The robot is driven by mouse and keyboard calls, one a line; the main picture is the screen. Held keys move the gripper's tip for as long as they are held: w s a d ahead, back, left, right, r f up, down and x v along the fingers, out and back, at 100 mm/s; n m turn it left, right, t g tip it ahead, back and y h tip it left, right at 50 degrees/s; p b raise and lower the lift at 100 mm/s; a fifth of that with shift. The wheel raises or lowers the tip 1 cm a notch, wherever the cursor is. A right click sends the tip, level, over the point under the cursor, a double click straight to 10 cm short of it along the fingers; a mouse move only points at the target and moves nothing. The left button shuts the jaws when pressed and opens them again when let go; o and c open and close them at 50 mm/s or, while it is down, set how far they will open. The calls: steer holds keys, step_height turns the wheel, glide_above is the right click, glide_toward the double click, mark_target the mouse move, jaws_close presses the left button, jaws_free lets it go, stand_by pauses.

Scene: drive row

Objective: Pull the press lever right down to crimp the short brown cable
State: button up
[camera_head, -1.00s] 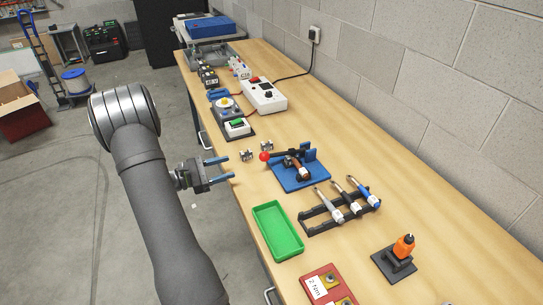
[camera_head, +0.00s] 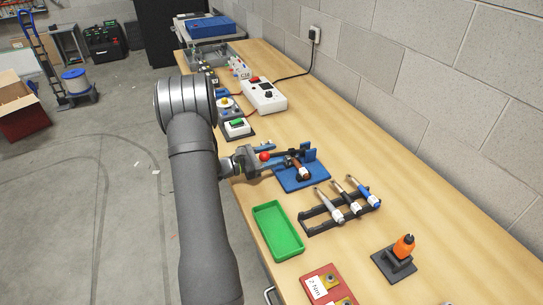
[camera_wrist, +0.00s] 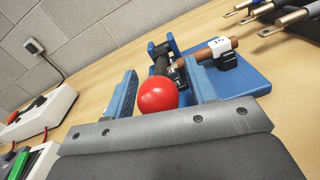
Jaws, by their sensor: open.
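The press is blue and stands on the bench, its base (camera_head: 305,180) showing in the head view and also in the wrist view (camera_wrist: 250,80). Its dark lever ends in a red ball knob (camera_head: 264,157). The short brown cable (camera_head: 300,171) lies in the press with a white tag; it also shows in the wrist view (camera_wrist: 222,45). My gripper (camera_head: 268,157) is open at the knob. In the wrist view the red knob (camera_wrist: 158,94) sits between the two fingers (camera_wrist: 160,92); contact cannot be told.
A rack (camera_head: 335,215) of several tagged cables or tools stands nearer on the bench. A green tray (camera_head: 277,230) lies at the bench's front edge. White and blue devices (camera_head: 263,97) stand farther back. An orange tool (camera_head: 402,247) stands at the right.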

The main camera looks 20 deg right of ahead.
jaws_close()
steer(key=shift+a+f, duration=0.1)
steer(key=shift+f, duration=1.2)
jaws_free()
steer(key=a, duration=1.7)
steer(key=shift+w+a, duration=0.2)
steer(key=shift+w, duration=0.05)
